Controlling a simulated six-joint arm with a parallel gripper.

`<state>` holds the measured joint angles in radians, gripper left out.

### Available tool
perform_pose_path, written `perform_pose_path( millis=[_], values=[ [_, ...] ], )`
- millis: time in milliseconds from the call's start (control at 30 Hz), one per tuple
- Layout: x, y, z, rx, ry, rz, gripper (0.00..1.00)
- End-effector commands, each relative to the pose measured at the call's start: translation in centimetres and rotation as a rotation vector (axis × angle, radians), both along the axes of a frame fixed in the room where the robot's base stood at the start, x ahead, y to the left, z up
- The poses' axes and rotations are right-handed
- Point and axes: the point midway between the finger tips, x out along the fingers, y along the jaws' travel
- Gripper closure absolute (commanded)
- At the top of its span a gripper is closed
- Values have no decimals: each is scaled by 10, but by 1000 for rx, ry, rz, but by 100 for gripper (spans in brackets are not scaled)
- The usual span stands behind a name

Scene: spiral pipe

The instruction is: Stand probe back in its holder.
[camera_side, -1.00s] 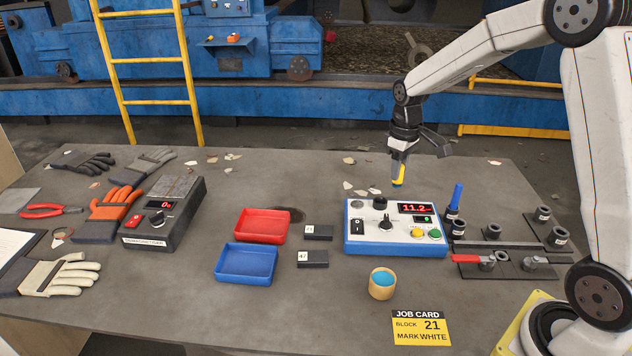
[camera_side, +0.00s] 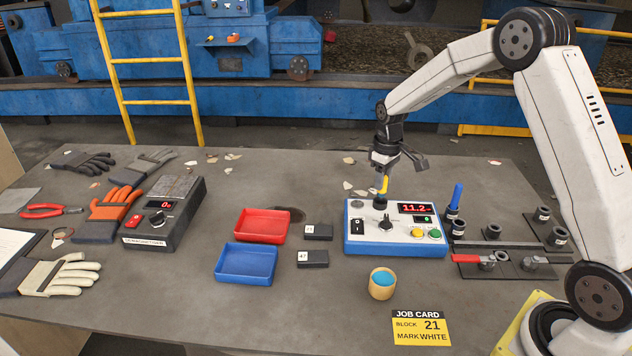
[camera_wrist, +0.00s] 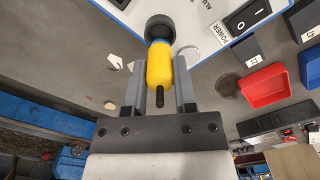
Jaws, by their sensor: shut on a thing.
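The yellow probe (camera_side: 384,184) is held in my gripper (camera_side: 386,169), roughly upright with its working end down, above the front instrument box (camera_side: 396,236). In the wrist view the yellow probe body (camera_wrist: 160,66) lies between the two grey fingers of my gripper (camera_wrist: 159,78), and its lower end overlaps the mouth of a round black holder (camera_wrist: 158,24). The black holder (camera_side: 380,203) stands at the back of the box top. The probe's lower end is at the holder's mouth; I cannot tell whether it is inside.
Red tray (camera_side: 262,226) and blue tray (camera_side: 246,263) lie left of the box, with two small black blocks (camera_side: 318,232) between. A blue rod (camera_side: 455,196) and several black sockets (camera_side: 492,232) stand to the right. A round pot (camera_side: 382,284) is in front.

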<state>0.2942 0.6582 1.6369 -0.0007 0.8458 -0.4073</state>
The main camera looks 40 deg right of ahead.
Motion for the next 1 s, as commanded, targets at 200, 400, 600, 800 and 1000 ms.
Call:
perform_pose_path(
  millis=[200,400,600,800,1000],
  values=[
    [0,0,-25,1,2,0,100],
    [0,0,-31,0,0,0,100],
    [0,0,-31,0,1,0,100],
    [0,0,-33,0,1,0,47],
    [0,0,-33,0,1,0,31]
  ],
)
